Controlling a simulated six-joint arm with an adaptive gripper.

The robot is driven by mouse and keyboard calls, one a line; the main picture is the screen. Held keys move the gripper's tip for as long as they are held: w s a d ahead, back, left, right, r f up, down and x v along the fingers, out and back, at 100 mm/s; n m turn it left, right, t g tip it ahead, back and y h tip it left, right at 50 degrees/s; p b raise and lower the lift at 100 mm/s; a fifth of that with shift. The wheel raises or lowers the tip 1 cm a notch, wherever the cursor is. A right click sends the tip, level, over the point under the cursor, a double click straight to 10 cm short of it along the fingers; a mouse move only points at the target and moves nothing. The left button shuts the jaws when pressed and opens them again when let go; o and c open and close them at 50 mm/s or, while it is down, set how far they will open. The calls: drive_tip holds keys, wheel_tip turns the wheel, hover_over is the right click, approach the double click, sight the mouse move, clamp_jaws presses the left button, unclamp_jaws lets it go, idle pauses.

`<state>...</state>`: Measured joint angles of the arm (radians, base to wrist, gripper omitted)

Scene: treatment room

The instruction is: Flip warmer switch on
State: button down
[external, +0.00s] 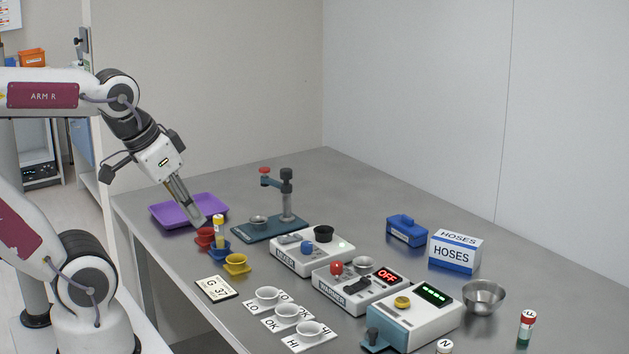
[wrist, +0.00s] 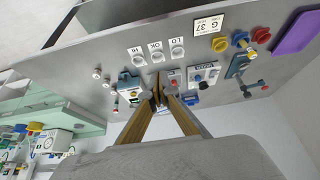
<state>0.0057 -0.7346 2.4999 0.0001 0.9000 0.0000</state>
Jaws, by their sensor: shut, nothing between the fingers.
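The warmer (external: 340,298) is a white box with a grey base, marked WARMER, in the middle of the bench. Its display (external: 387,275) reads OFF in red. A dark switch lever (external: 356,286) lies on its top, near a red knob (external: 337,268) and a small grey bowl (external: 364,263). My gripper (external: 201,221) is shut and empty, pointing down above the red cup, well left of the warmer. In the wrist view my gripper fingers (wrist: 158,88) meet in front of the bench devices, partly covering the warmer's area; its switch is too small to read there.
The mixer-like white box (external: 312,252) stands behind the warmer, and a device with a green display (external: 415,318) in front. Red, blue (external: 219,250) and yellow (external: 236,264) cups, a purple tray (external: 165,213) and a stand (external: 286,205) are near my gripper. White cups (external: 288,312) sit on labelled cards.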

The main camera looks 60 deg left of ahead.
drive_tip(key=f, duration=0.1)
drive_tip(key=g, duration=0.1)
hover_over(367, 278)
drive_tip(key=s, duration=0.5)
wheel_tip(367, 278, down, 6)
drive_tip(key=shift+s+r, duration=0.15)
idle(0.4)
drive_tip(key=shift+s+f+x, duration=0.1)
drive_tip(key=shift+s+x, duration=0.1)
drive_tip(key=shift+x, duration=2.1)
drive_tip(key=shift+s+f+x, duration=0.1)
drive_tip(key=shift+s+x, duration=0.1)
drive_tip(key=shift+x, duration=2.1)
drive_tip(key=shift+s+f+x, duration=0.1)
drive_tip(key=shift+s+x, duration=0.1)
drive_tip(key=shift+x, duration=2.1)
drive_tip(key=shift+g, duration=0.3)
